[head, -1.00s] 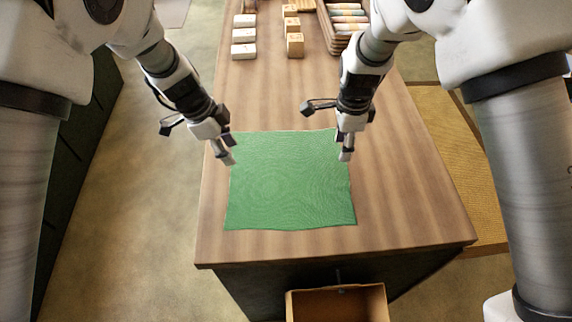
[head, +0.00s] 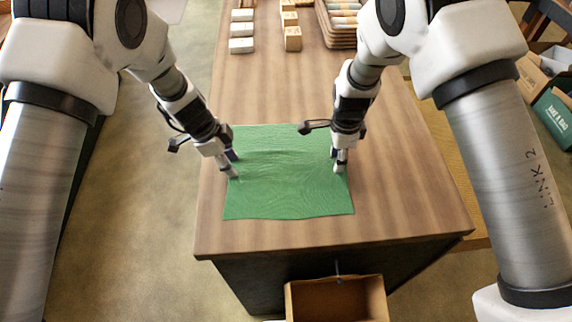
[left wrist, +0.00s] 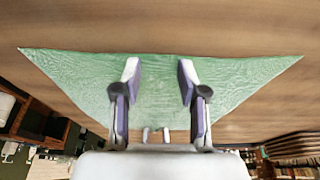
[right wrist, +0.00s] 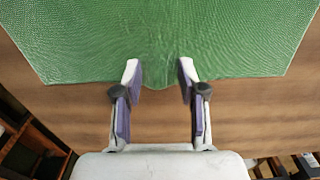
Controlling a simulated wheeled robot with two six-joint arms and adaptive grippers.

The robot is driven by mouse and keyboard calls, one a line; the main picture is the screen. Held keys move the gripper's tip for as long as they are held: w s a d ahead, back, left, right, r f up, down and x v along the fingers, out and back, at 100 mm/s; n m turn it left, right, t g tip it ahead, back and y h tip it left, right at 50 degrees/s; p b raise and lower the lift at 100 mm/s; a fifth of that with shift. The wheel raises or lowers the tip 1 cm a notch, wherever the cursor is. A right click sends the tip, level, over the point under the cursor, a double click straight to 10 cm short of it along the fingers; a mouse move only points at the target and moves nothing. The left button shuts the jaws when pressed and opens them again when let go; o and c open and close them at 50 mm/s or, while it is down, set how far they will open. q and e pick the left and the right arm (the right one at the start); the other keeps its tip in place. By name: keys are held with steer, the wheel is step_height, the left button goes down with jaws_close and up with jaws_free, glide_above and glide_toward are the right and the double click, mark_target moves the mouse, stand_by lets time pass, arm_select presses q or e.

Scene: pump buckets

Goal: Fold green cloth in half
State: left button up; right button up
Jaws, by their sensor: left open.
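The green cloth (head: 290,190) lies spread out on the wooden table, with slight wrinkles near its upper middle. My left gripper (head: 235,167) is at the cloth's left side, fingers apart over the cloth. In the left wrist view the open fingers (left wrist: 155,75) straddle a strip of the cloth (left wrist: 230,85). My right gripper (head: 341,165) is at the cloth's right edge. In the right wrist view its fingers (right wrist: 160,75) are apart, with the edge of the cloth (right wrist: 160,40) between and beyond the tips. Neither gripper visibly pinches the cloth.
The wooden table (head: 410,200) has bare space right of the cloth. White blocks (head: 242,30), wooden blocks (head: 291,38) and a stacked tray (head: 338,30) stand at the far end.

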arm_select(q)
steer(key=shift+s+f, duration=0.1)
steer(key=shift+s, duration=0.05)
jaws_close()
arm_select(e)
steer(key=shift+s, duration=0.15)
jaws_close()
steer(key=shift+f, duration=0.1)
arm_select(q)
steer(key=shift+s+f, duration=0.1)
